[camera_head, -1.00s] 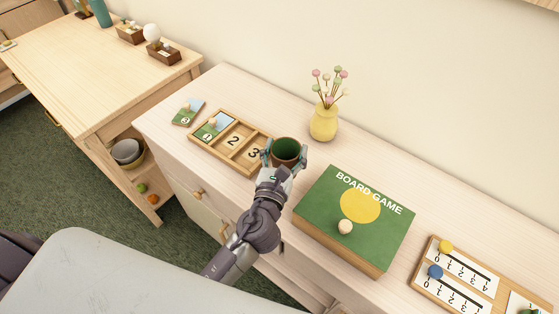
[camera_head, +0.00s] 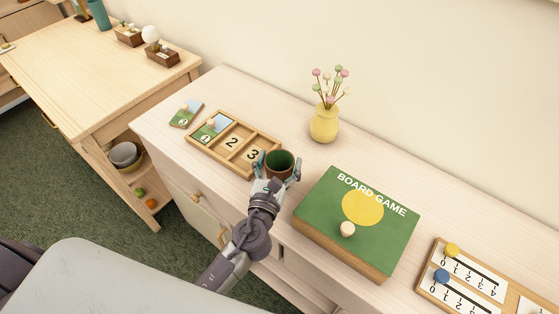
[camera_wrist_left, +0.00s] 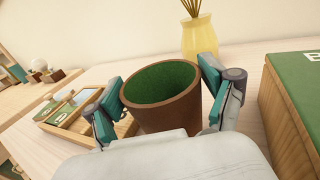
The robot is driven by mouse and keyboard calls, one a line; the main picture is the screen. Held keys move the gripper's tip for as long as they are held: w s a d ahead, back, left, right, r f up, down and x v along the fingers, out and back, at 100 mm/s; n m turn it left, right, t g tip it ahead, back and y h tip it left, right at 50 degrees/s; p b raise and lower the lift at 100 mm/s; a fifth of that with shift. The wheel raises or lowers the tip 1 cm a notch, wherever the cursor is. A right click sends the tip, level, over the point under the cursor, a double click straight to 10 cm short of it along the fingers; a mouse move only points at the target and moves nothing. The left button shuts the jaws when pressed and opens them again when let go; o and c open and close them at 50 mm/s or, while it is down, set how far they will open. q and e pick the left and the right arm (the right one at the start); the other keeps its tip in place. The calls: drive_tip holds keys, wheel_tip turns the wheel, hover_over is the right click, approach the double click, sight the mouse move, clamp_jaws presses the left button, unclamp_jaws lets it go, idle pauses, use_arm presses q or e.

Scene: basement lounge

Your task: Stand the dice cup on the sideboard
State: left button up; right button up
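The dice cup (camera_head: 280,163) is brown with a green lining and its mouth faces up. It is at the front part of the pale sideboard (camera_head: 240,86), between the numbered tray and the game box. My left gripper (camera_head: 277,167) has a finger on each side of it and is shut on it. In the left wrist view the cup (camera_wrist_left: 163,115) sits between the teal finger pads (camera_wrist_left: 160,98). Its base is hidden, so I cannot tell whether it touches the top. My right gripper is not in view.
A wooden numbered tray (camera_head: 219,153) stands close on the left. A green board game box (camera_head: 335,192) with a pale piece is on the right. A yellow vase (camera_head: 324,124) with flowers stands behind. A score board (camera_head: 430,292) is at far right. Bare top lies behind the cup.

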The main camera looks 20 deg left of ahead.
use_arm(q)
drive_tip(key=shift+o, duration=0.7)
drive_tip(key=shift+r, duration=0.15)
drive_tip(key=s+b, duration=0.1)
drive_tip(key=s, duration=0.2)
drive_tip(key=s+b, duration=0.1)
drive_tip(key=s, duration=0.3)
drive_tip(key=s+b, duration=0.1)
drive_tip(key=s, duration=0.3)
drive_tip(key=shift+s+d, duration=0.1)
drive_tip(key=shift+d, duration=0.15)
drive_tip(key=shift+s, duration=0.4)
